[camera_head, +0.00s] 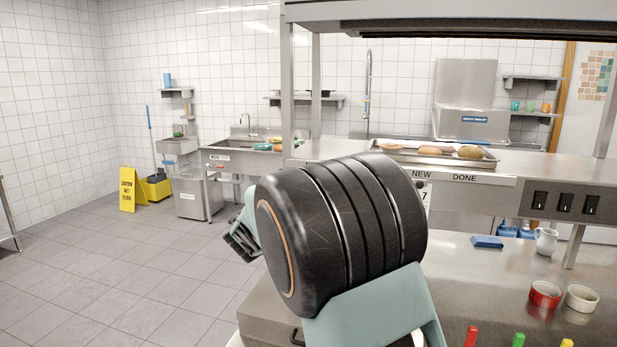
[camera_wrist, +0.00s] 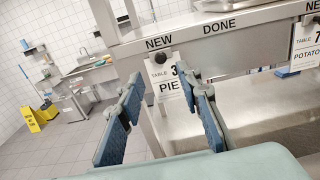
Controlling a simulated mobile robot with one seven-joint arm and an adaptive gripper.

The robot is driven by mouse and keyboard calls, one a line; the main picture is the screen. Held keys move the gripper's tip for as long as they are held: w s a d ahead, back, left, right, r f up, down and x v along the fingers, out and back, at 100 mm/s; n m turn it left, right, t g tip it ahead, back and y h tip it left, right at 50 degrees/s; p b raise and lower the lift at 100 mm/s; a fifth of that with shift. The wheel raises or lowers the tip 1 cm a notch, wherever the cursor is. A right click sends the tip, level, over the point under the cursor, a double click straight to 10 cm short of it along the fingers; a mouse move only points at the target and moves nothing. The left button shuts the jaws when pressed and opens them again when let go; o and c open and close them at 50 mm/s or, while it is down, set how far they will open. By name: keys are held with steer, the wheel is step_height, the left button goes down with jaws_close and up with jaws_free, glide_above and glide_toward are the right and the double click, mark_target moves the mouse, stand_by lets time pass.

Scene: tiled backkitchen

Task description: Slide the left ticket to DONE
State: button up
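The left ticket (camera_wrist: 172,84) is a white card reading TABLE 3 and PIE. It hangs from a dark round knob (camera_wrist: 164,55) below the word NEW on the steel rail (camera_wrist: 240,24); DONE is printed to its right. My gripper (camera_wrist: 162,86) is open, its two blue-padded fingers apart, with the card showing between them in the wrist view; the right finger overlaps its right edge. I cannot tell whether they touch. In the head view my gripper (camera_head: 243,243) shows left of my dark arm, which hides the left ticket. A second ticket (camera_wrist: 306,45), TABLE 7 and POTATO, hangs farther right.
Above the rail, a shelf holds a tray (camera_head: 490,160) of food. Below, the steel counter (camera_head: 490,285) carries a blue sponge (camera_head: 487,242), a white jug (camera_head: 545,241) and two small bowls. Steel posts (camera_head: 303,80) support the shelf. A yellow wet-floor sign (camera_head: 128,189) stands far left.

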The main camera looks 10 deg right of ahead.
steer(key=p+x, duration=0.2)
steer(key=x, duration=0.6)
steer(key=shift+w+d, duration=0.15)
steer(key=shift+w, duration=0.2)
steer(key=shift+c, duration=0.4)
jaws_close()
